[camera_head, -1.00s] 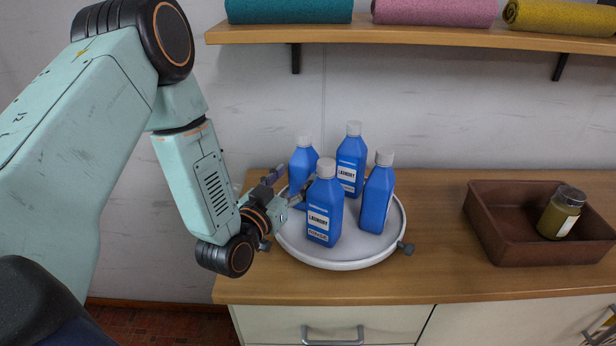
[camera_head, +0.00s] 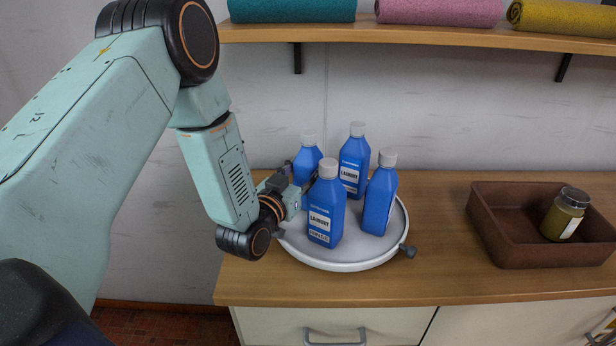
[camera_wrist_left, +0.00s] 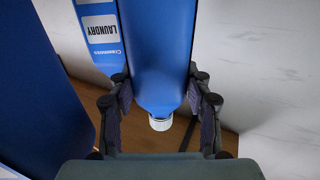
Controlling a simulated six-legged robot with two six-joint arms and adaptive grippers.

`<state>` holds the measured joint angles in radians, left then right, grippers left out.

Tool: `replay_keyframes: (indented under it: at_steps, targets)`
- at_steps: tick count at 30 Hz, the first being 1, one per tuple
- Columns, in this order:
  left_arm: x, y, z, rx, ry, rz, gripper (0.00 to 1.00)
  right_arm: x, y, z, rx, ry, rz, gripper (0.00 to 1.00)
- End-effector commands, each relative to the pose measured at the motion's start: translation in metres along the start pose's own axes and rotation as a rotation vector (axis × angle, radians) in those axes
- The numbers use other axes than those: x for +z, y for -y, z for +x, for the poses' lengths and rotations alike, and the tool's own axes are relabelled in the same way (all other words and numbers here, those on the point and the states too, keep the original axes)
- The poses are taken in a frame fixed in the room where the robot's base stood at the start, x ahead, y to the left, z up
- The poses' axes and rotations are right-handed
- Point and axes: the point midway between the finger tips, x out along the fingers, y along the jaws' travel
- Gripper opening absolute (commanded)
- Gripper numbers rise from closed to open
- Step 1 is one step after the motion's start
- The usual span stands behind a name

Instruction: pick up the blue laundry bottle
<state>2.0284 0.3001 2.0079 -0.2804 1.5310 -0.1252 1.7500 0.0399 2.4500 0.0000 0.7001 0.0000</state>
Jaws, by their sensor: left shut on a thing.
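Several blue laundry bottles with white caps stand on a round white tray (camera_head: 345,264). My left gripper (camera_head: 304,187) reaches in from the left and is shut on the back-left bottle (camera_head: 307,157). In the left wrist view, the held bottle (camera_wrist_left: 158,40) sits between the two fingers of my left gripper (camera_wrist_left: 161,88), its cap low in the picture. The front bottle (camera_head: 325,208) partly hides the gripper and the held bottle's base, so I cannot tell whether it touches the tray. The back bottle (camera_head: 353,160) and the right bottle (camera_head: 379,195) stand upright. My right gripper is out of view.
A brown bin (camera_head: 500,235) with a jar (camera_head: 565,214) in it stands on the right of the wooden counter (camera_head: 435,240). A shelf (camera_head: 430,36) with rolled towels hangs above. A grey knob (camera_head: 408,251) sticks out at the tray's right edge.

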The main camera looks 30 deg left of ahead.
Motion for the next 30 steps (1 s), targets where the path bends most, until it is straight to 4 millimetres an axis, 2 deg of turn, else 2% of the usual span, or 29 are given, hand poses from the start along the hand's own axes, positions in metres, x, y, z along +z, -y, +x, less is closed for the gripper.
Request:
replay_keyframes:
  at_steps: [1,8,16,20,24,30]
  targets:
    - [0.000,0.000,0.000,0.001,0.000,0.000,0.22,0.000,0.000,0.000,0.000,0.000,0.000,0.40]
    - [0.000,0.000,0.000,0.000,-0.001,0.000,0.03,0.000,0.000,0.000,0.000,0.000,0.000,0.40]
    - [-0.006,0.000,0.001,0.000,-0.006,0.000,0.03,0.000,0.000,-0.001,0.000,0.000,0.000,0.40]
    - [-0.024,0.001,0.001,-0.001,-0.007,-0.001,0.03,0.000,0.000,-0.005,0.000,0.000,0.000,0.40]
    - [-0.054,0.001,0.001,-0.001,-0.009,-0.001,0.03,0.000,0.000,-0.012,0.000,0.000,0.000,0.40]
    - [-0.087,0.001,0.001,-0.001,-0.008,-0.001,0.03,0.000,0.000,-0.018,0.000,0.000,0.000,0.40]
